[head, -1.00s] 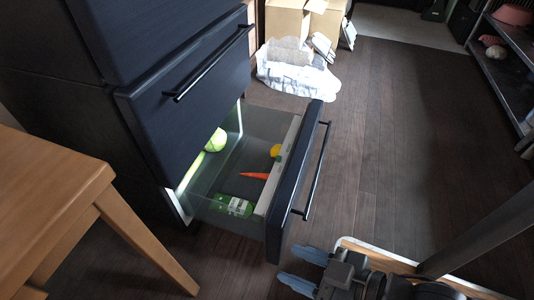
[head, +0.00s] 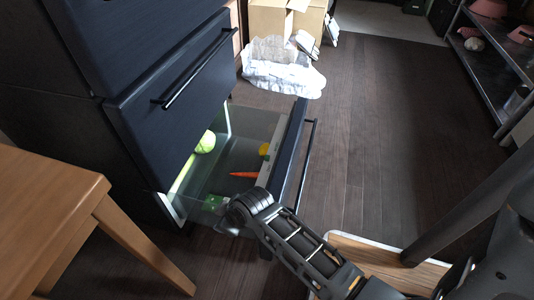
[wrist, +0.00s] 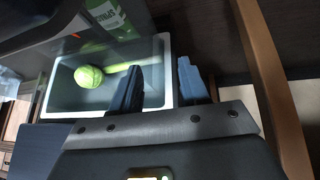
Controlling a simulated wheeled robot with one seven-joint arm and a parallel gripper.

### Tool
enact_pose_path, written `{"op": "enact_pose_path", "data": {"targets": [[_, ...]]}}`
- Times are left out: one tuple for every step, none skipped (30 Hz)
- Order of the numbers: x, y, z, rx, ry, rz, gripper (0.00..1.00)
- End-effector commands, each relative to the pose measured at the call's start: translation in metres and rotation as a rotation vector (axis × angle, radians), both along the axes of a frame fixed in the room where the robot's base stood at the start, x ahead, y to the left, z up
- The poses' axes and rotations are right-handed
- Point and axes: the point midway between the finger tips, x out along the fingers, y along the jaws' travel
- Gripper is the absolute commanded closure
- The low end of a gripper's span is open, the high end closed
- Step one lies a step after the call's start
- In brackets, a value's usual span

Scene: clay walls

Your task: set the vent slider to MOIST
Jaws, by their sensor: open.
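The open lower drawer (head: 228,187) of the dark cabinet holds a green cabbage (head: 205,142), a carrot (head: 244,174), a yellow item (head: 264,149) and a green packet (head: 213,202). A pale strip (head: 270,163) runs along the inside of the drawer front. I cannot make out the vent slider or its MOIST mark. In the wrist view my gripper (wrist: 160,66) is open and empty, with two blue-grey fingers. It is at the near end of the drawer. Beyond the fingers are the cabbage (wrist: 89,76) and a green labelled packet (wrist: 108,16). In the head view my arm hides the drawer's near front corner.
A wooden table (head: 50,200) stands at the left, close to the drawer's near side. The drawer handle (head: 306,165) sticks out on the right. Cardboard boxes (head: 270,18) and crumpled paper (head: 280,72) lie behind. A shelf (head: 495,55) stands at the right. The floor between is clear.

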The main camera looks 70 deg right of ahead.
Motion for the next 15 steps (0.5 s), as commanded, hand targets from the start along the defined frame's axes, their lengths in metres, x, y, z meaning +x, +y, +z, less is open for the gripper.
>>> {"op": "enact_pose_path", "data": {"targets": [[0.012, -0.025, 0.000, -0.005, 0.033, 0.002, 0.55], [0.017, -0.037, -0.002, -0.006, 0.058, 0.010, 0.55], [0.022, -0.054, -0.003, -0.004, 0.092, 0.018, 0.55], [0.025, -0.067, -0.003, -0.004, 0.118, 0.024, 0.55], [0.027, -0.080, -0.002, -0.002, 0.142, 0.029, 0.55], [0.029, -0.099, -0.001, 0.000, 0.177, 0.038, 0.55], [0.030, -0.113, 0.000, 0.002, 0.205, 0.044, 0.55], [0.030, -0.128, 0.002, 0.004, 0.231, 0.049, 0.55], [0.029, -0.148, 0.006, 0.007, 0.268, 0.055, 0.55], [0.027, -0.163, 0.009, 0.011, 0.294, 0.060, 0.55], [0.025, -0.178, 0.012, 0.014, 0.322, 0.065, 0.55], [0.020, -0.197, 0.017, 0.022, 0.359, 0.069, 0.55], [0.016, -0.211, 0.021, 0.026, 0.384, 0.072, 0.55], [0.012, -0.223, 0.025, 0.031, 0.407, 0.075, 0.55], [0.006, -0.239, 0.031, 0.040, 0.438, 0.079, 0.55]]}}
